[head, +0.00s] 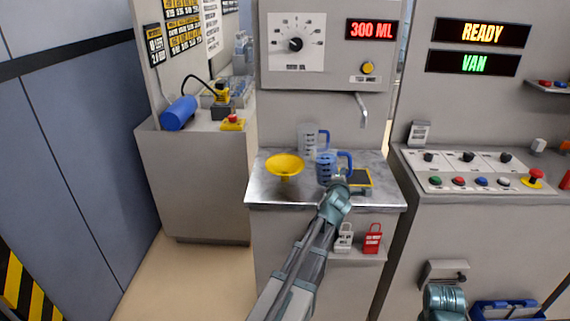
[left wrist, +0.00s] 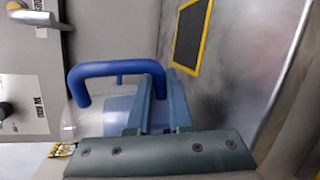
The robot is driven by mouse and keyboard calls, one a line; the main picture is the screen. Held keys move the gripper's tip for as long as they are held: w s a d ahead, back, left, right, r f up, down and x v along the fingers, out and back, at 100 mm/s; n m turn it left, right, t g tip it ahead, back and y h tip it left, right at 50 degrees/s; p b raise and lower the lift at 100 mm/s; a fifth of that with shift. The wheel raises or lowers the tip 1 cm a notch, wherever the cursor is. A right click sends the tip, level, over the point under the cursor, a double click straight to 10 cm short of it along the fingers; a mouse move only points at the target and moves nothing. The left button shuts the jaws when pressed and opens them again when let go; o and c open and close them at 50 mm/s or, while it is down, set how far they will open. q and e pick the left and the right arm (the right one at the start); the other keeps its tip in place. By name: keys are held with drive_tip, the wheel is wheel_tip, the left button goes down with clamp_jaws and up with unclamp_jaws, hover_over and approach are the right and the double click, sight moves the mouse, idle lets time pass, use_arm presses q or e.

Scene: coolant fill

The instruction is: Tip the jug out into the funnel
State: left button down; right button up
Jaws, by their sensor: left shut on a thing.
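A clear jug (head: 325,168) with a blue handle and bluish contents stands upright at the middle of the metal counter. My left gripper (head: 340,184) is shut on its handle. In the left wrist view the blue handle (left wrist: 95,70) runs in between the fingers, and the clear jug wall (left wrist: 108,112) shows beside them. I cannot tell whether the jug's base touches the counter. The yellow funnel (head: 285,164) is just left of the jug, apart from it. My right gripper (head: 444,300) shows only in part at the bottom right; its fingertips are not clear.
A second, clear jug (head: 308,140) with a blue handle stands behind. A spout (head: 362,108) hangs over the counter (head: 262,192). A black pad with a yellow edge (head: 360,179) lies right of the held jug. A display (head: 372,30) reads 300 ML.

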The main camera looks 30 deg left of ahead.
sight(334, 160)
use_arm(q)
drive_tip(key=shift+r, duration=0.1)
drive_tip(key=shift+s+a+r+n+h+p, duration=0.1)
drive_tip(key=shift+a+r+n+h+p, duration=0.1)
drive_tip(key=shift+r+n+p, duration=0.35)
drive_tip(key=shift+a+r+n+h+p, duration=0.1)
drive_tip(key=shift+r+n+h+p, duration=0.2)
drive_tip(key=shift+r+p, duration=0.35)
drive_tip(key=shift+n, duration=0.25)
drive_tip(key=shift+s+a+r+n+t+h+p, duration=0.15)
drive_tip(key=shift+a+r+n+p, duration=0.1)
drive_tip(key=shift+a+n, duration=0.25)
drive_tip(key=shift+s+a+r+n+t+h+p, duration=0.15)
drive_tip(key=shift+a+r+n, duration=0.15)
drive_tip(key=shift+n, duration=0.3)
drive_tip(key=shift+a+r+n+p, duration=0.2)
drive_tip(key=shift+r+n+p, duration=0.6)
drive_tip(key=shift+r+p, duration=0.3)
drive_tip(key=shift+a+r+n+h, duration=0.1)
drive_tip(key=shift+r+n+h, duration=0.2)
drive_tip(key=shift+n+h, duration=0.3)
